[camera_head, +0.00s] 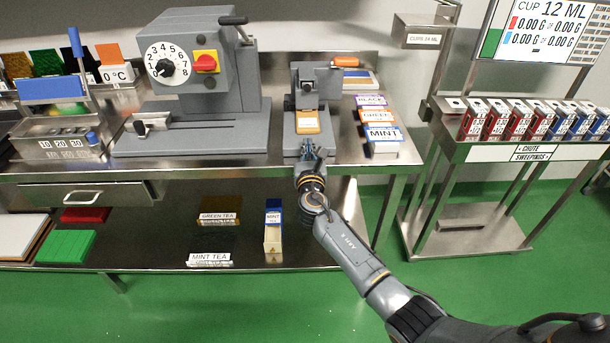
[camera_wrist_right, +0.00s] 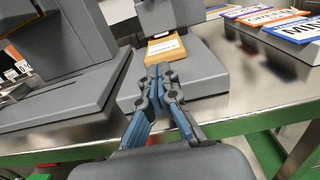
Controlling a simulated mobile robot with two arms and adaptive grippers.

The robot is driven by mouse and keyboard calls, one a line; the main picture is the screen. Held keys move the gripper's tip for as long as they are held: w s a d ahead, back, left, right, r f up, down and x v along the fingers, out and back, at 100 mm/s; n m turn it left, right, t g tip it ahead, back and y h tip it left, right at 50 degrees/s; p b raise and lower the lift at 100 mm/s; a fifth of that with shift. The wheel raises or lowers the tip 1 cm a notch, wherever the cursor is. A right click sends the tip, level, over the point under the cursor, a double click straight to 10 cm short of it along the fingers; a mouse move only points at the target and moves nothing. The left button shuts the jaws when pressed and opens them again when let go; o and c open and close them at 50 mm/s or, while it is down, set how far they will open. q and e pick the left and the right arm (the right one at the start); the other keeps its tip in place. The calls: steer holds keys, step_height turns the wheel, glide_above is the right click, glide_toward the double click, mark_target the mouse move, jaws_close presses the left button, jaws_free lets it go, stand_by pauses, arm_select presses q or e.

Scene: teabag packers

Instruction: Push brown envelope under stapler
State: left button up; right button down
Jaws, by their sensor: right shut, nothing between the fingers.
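The brown envelope (camera_head: 307,121) lies flat on the grey base of the stapler (camera_head: 309,85), with a white label on it. In the right wrist view the envelope (camera_wrist_right: 166,51) lies on the base in front of the stapler's upright body (camera_wrist_right: 170,16). Its far edge is close to the stapler's body; I cannot tell how far under it reaches. My right gripper (camera_head: 311,146) is shut and empty, just in front of the envelope's near edge. In the right wrist view its closed fingertips (camera_wrist_right: 160,70) are at or very near that edge; contact is unclear. My left gripper is not in view.
A large grey machine with a dial (camera_head: 200,60) stands left of the stapler. Label stacks, including MINT (camera_head: 384,134), lie to the right on the steel table. A rack of red and blue boxes (camera_head: 520,118) stands further right. The table's front edge lies below my gripper.

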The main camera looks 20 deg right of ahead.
steer(key=shift+v, duration=0.75)
steer(key=shift+s+f, duration=0.15)
steer(key=shift+s, duration=0.1)
steer(key=v, duration=0.6)
steer(key=s+d+f+m+g+y, duration=0.1)
steer(key=s+f+m+g, duration=0.4)
steer(key=f, duration=0.8)
steer(key=s+f+m+g+y, duration=0.1)
steer(key=s+f+m, duration=0.3)
steer(key=s+f, duration=0.6)
steer(key=s+d+f+m+g+y, duration=0.1)
steer(key=s+f+m+g, duration=0.25)
steer(key=f, duration=1.15)
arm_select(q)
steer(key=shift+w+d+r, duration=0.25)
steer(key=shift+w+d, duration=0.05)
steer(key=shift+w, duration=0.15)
arm_select(e)
steer(key=s+f+m+g, duration=0.2)
steer(key=s+f+m, duration=0.3)
steer(key=s, duration=0.7)
steer(key=s+f+m+g+y, duration=0.1)
steer(key=s+f+m, duration=0.4)
steer(key=s, duration=0.8)
steer(key=s+d+f+m+g+y, duration=0.1)
steer(key=s+f+m+g, duration=0.3)
steer(key=s, duration=0.8)
step_height(320, 180, down, 2)
steer(key=m, duration=0.4)
steer(key=shift+s, duration=0.25)
